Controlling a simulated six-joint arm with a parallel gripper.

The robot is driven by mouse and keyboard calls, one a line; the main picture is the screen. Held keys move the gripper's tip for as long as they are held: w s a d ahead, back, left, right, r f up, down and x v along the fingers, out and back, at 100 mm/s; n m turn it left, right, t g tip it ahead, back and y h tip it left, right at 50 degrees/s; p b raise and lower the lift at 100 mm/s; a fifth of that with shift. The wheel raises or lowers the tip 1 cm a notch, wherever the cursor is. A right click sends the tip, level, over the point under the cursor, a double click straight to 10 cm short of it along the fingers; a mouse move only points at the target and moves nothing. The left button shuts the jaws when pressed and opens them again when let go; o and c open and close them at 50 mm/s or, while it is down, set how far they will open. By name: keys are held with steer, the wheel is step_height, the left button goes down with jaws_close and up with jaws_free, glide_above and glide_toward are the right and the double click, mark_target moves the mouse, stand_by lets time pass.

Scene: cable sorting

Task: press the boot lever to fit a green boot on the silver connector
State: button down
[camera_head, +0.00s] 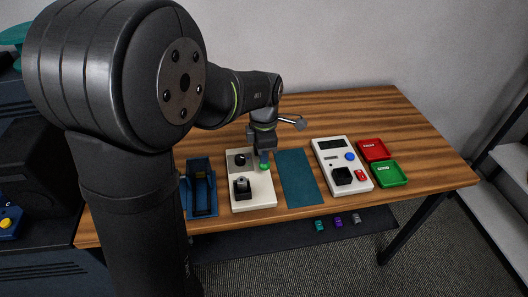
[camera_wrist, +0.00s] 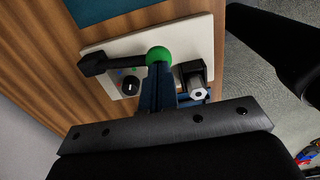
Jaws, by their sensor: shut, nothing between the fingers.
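A white panel (camera_head: 262,201) on the table carries the boot lever, a dark arm (camera_wrist: 100,62) with a green ball (camera_wrist: 158,55) at its end. The green ball also shows in the head view (camera_head: 264,166). My gripper (camera_head: 264,158) is shut and empty, pointing down with its blue fingertips (camera_wrist: 159,70) right at the ball. I cannot tell whether they touch it. A black holder (camera_head: 242,188) stands at the panel's front. In the wrist view, a silver connector (camera_wrist: 197,94) shows at that holder. No separate green boot can be made out on it.
A black knob (camera_wrist: 131,88) sits on the panel. A dark blue fixture (camera_head: 200,190) stands left of it, a teal mat (camera_head: 297,178) right. Further right are a white tester (camera_head: 331,147), a red tray (camera_head: 374,150) and a green tray (camera_head: 389,174). The back right tabletop is clear.

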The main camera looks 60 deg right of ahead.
mark_target(265, 168)
steer(key=shift+f, duration=0.1)
steer(key=shift+s+a+f+t+h, duration=0.2)
steer(key=shift+f+t+h, duration=0.15)
steer(key=shift+f, duration=0.15)
steer(key=shift+s+a+f+t+h, duration=0.2)
steer(key=shift+a+f+t+h, duration=0.1)
steer(key=shift+f, duration=0.2)
steer(key=shift+s+a+f+t+h, duration=0.2)
steer(key=shift+f+t+h, duration=0.15)
steer(key=shift+f, duration=0.15)
steer(key=shift+s+a+f, duration=0.15)
steer(key=shift+f, duration=0.4)
steer(key=shift+s+a+f, duration=0.1)
steer(key=shift+f, duration=0.45)
steer(key=s+v, duration=0.1)
steer(key=v, duration=1.3)
steer(key=shift+a, duration=0.45)
